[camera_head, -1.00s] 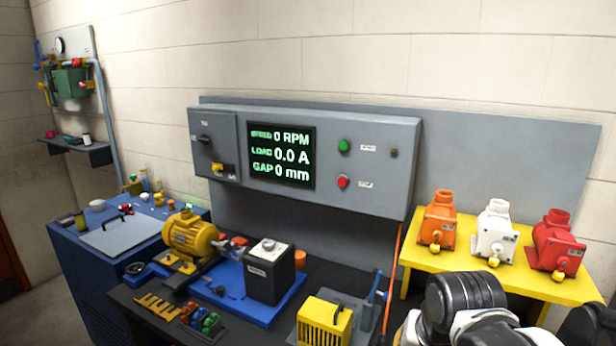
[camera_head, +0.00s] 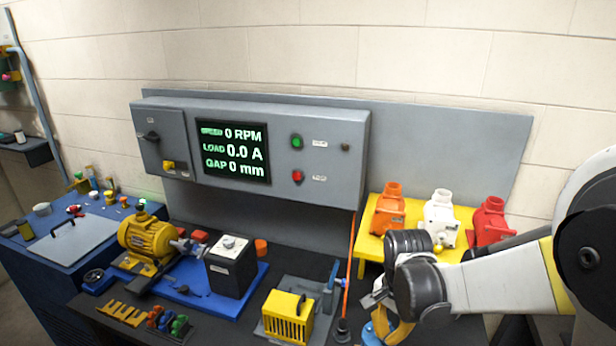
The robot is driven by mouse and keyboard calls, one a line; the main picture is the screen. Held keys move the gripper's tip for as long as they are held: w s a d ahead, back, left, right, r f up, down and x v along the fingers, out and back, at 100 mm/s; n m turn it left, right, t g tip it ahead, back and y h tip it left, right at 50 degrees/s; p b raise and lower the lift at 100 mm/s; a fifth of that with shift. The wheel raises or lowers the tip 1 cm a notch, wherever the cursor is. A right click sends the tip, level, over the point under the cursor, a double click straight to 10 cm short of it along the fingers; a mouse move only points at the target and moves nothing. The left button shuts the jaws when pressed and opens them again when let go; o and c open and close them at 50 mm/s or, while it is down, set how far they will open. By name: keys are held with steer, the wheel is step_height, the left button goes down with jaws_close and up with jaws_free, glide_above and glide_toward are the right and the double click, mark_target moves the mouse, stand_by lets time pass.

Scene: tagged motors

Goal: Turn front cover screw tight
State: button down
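I cannot make out a front cover screw in this view. A yellow slotted cover (camera_head: 287,316) sits on a grey plate (camera_head: 318,293) at the front middle of the bench. A yellow motor (camera_head: 147,238) stands on a blue base (camera_head: 205,300) further left, beside a dark box (camera_head: 231,265). My gripper (camera_head: 383,322) hangs at the lower right, right of the yellow cover and apart from it. It points down at the bottom edge of the picture. Its fingertips are partly cut off, and I cannot tell whether it is open or holds anything.
A grey control panel (camera_head: 330,135) stands behind, its display (camera_head: 232,150) reading 0 RPM, 0.0 A, 0 mm. Orange (camera_head: 389,215), white (camera_head: 440,215) and red (camera_head: 490,223) units stand on a yellow shelf (camera_head: 369,245) behind my arm. A blue workbench (camera_head: 30,248) is at left.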

mark_target(385, 345)
step_height(385, 345, down, 5)
steer(key=b, duration=0.3)
steer(key=shift+b, duration=0.35)
steer(key=shift+w+d, duration=0.1)
steer(key=shift+w, duration=0.2)
stand_by(0.3)
steer(key=shift+w+a+f+b, duration=0.1)
steer(key=shift+w+a+b, duration=0.15)
steer(key=shift+b, duration=0.4)
steer(key=shift+w+a+b, duration=0.25)
steer(key=shift+b, duration=0.1)
steer(key=shift+a, duration=0.3)
step_height(385, 345, up, 6)
steer(key=p, duration=0.4)
steer(key=shift+s+r, duration=0.15)
steer(key=shift+r, duration=0.05)
